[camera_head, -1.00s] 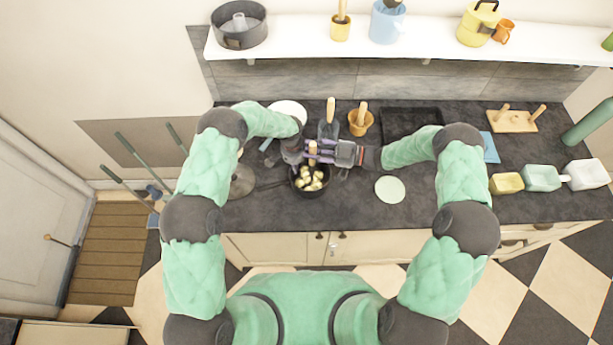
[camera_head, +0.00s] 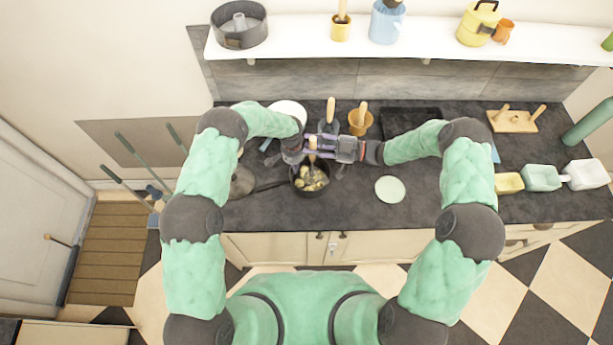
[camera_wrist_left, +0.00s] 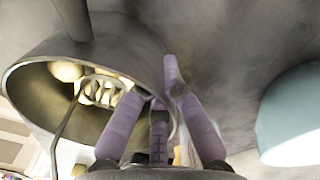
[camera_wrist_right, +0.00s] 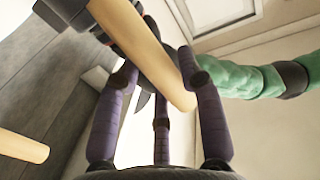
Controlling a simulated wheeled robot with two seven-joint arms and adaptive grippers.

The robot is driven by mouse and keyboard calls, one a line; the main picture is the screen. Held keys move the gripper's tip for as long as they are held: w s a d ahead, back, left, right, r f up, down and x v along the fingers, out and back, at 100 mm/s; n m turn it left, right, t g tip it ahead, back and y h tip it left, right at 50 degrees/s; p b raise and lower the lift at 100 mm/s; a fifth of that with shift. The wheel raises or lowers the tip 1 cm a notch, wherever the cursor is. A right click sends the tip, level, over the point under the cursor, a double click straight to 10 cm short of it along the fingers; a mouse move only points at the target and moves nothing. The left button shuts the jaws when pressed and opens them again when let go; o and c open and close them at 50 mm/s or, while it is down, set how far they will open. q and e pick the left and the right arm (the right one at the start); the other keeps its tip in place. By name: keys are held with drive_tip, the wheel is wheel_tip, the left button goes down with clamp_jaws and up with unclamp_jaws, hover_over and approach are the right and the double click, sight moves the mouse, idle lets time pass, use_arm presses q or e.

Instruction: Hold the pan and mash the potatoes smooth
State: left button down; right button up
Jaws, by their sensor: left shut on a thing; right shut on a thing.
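The dark pan (camera_head: 298,191) stands on the counter with its long handle pointing left. It holds yellow potato pieces (camera_head: 318,181), partly hidden by the masher. My left gripper (camera_head: 298,157) is at the pan's back edge; in the left wrist view its purple fingers (camera_wrist_left: 162,105) are shut at the rim of the pan (camera_wrist_left: 140,48). My right gripper (camera_head: 324,147) is shut on the wooden handle of the masher (camera_head: 312,144). The handle also runs between its fingers in the right wrist view (camera_wrist_right: 150,60). The masher's wire head (camera_wrist_left: 103,92) is down among the potatoes.
A pale green disc (camera_head: 390,189) lies to the right of the pan. An orange pot (camera_head: 360,123) with a wooden-handled tool stands behind. A white plate (camera_head: 287,110) is behind my left gripper. The front counter between pan and disc is clear.

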idle(0.6)
drive_tip(key=shift+w+a, duration=0.4)
drive_tip(key=shift+a, duration=0.1)
drive_tip(key=shift+f, duration=0.2)
drive_tip(key=shift+a+r, duration=0.1)
drive_tip(key=shift+r, duration=1.55)
drive_tip(key=shift+s, duration=0.1)
